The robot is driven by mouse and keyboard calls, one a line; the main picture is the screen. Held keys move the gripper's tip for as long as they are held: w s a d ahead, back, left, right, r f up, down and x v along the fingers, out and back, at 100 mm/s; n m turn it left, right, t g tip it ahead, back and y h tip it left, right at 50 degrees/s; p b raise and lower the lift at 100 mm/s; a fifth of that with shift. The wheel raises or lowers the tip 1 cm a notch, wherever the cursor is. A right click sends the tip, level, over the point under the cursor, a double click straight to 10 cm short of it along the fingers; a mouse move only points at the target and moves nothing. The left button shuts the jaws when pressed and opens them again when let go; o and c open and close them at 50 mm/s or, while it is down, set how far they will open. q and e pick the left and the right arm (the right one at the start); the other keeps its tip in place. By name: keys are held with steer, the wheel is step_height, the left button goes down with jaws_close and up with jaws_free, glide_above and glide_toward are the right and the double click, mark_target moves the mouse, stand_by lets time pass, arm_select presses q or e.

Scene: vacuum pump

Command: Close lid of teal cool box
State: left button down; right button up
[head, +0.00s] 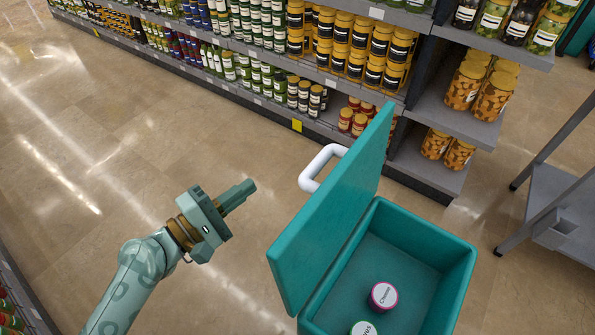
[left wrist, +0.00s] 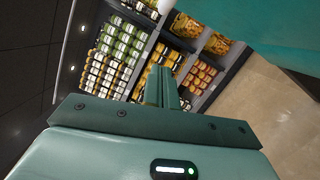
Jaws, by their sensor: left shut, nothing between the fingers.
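The teal cool box (head: 455,275) stands at the lower right of the head view. Its lid (head: 335,215) is open, standing steeply up on the box's left side, with a white handle (head: 318,166) on its outer face. Inside the box are a jar with a pink-rimmed lid (head: 383,296) and a jar with a green-rimmed lid (head: 363,328), partly cut off. My left gripper (head: 240,193) is shut and empty, left of the lid and apart from it. In the left wrist view the gripper's fingers (left wrist: 161,88) are together, and a teal surface (left wrist: 270,25) fills the upper right corner. My right gripper is not in view.
Shelves (head: 270,82) full of jars run along the back. A grey table or cart (head: 560,205) stands at the right edge. Another shelf (head: 20,295) is at the lower left. The tiled floor (head: 110,150) left of the box is clear.

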arm_select(q)
steer(key=w+d+r+p, duration=0.1)
steer(key=w+d, duration=0.3)
steer(key=d, duration=0.6)
steer(key=shift+w+d+r+p, duration=0.15)
steer(key=shift+w+r+p, duration=0.2)
steer(key=shift+r, duration=0.3)
steer(key=shift+s, duration=0.1)
